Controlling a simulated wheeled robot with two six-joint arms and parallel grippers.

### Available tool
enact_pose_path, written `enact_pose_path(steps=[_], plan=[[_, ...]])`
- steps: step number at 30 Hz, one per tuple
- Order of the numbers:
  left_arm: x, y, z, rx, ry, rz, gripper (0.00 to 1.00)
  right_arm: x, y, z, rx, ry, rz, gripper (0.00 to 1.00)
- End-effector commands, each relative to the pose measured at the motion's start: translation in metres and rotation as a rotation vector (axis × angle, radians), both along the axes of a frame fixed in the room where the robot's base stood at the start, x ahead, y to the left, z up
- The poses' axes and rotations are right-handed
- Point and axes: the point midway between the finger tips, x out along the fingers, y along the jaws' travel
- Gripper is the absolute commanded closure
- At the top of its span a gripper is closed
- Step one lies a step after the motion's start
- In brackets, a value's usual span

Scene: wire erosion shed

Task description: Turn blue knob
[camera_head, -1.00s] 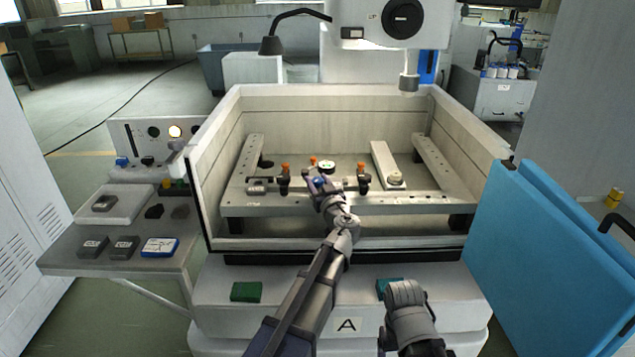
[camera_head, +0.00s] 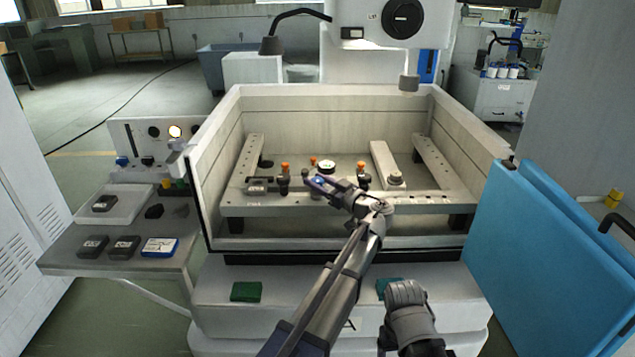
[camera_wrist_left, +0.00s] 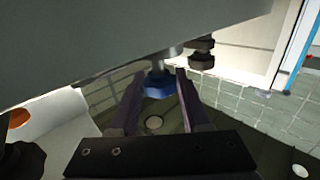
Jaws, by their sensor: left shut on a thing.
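The blue knob (camera_wrist_left: 157,84) sits on a short metal stem under a grey bar in the left wrist view. My left gripper (camera_head: 313,181) reaches into the pale tank (camera_head: 320,240), at the front rail (camera_head: 420,201) of the frame inside it. Its two dark fingers stand on either side of the knob and are shut on it. In the head view the gripper mostly hides the knob.
Orange-topped clamps (camera_head: 284,172) stand close to my left gripper on both sides. The tank walls surround the arm. A blue door panel (camera_head: 545,240) stands at the right. A side table (camera_head: 60,258) with small boxes is at the left.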

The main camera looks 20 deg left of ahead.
Motion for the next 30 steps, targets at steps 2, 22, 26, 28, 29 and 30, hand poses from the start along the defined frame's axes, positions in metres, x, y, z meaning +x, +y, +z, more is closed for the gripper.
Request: enact_pose_path(steps=[2,22,26,28,29,30], plan=[[0.0026,-0.0013,-0.0001,0.0,0.0,0.032,1.0,0.0,0.0,0.0,0.0,0.0,0.0,0.23],[-0.0003,-0.0001,-0.0002,-0.001,0.0,0.104,1.0,0.0,0.0,0.0,0.0,0.0,0.0,0.23],[-0.0002,0.0,-0.0001,0.0,0.0,0.103,0.42,0.0,0.0,0.0,0.0,0.0,0.0,0.23],[-0.0002,0.0,-0.0001,0.0,0.0,0.103,0.34,0.0,0.0,0.0,0.0,0.0,0.0,0.23],[-0.0001,0.0,-0.0001,0.0,0.0,0.103,0.31,0.0,0.0,0.0,0.0,0.0,0.0,0.23],[-0.0001,0.0,-0.0001,0.0,0.0,0.103,0.26,0.0,0.0,0.0,0.0,0.0,0.0,0.23]])
